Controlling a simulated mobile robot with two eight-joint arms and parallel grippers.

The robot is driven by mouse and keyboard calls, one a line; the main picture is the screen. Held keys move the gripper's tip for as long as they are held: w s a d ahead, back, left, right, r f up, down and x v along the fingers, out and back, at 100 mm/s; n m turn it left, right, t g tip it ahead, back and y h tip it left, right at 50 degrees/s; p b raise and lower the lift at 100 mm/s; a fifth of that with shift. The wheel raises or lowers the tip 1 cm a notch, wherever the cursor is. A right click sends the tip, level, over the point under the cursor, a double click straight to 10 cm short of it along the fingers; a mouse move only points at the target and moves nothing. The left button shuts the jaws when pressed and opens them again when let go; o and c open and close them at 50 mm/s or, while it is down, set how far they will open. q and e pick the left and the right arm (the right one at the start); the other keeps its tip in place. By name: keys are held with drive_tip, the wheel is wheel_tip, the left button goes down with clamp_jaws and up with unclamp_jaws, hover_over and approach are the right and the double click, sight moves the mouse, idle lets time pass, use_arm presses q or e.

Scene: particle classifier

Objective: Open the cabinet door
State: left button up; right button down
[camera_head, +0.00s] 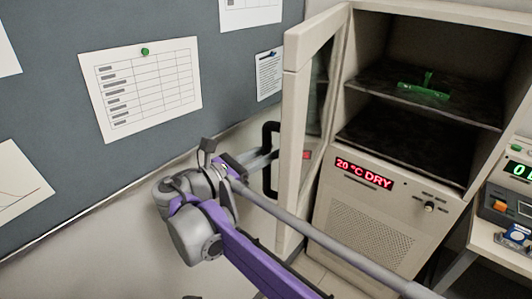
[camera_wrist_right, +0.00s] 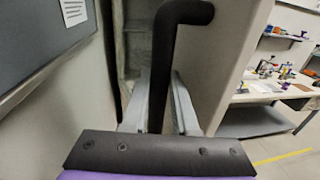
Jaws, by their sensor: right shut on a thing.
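The cabinet (camera_head: 372,225) is beige, with a red "20 °C DRY" display on its lower front. Its framed door (camera_head: 291,150) stands wide open, swung out to the left, so the interior shows. The door has a black handle (camera_head: 268,135) on its outer side, and the handle also shows large in the right wrist view (camera_wrist_right: 165,55). My right gripper (camera_head: 266,158) is shut on the handle, with its grey fingers on either side of the bar in the right wrist view (camera_wrist_right: 160,95). My left gripper is not in view.
A green object (camera_head: 424,91) lies on the cabinet's upper shelf (camera_head: 385,82). A grey pinboard (camera_head: 60,110) with papers is on the wall close to my right gripper and the door. A bench with instruments (camera_head: 515,205) stands right of the cabinet.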

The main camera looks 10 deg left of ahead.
idle(0.4)
drive_tip(key=c, duration=0.7)
unclamp_jaws()
drive_tip(key=b+v, duration=0.1)
drive_tip(key=v, duration=0.9)
drive_tip(key=shift+s+a, duration=0.2)
drive_tip(key=shift+a, duration=0.15)
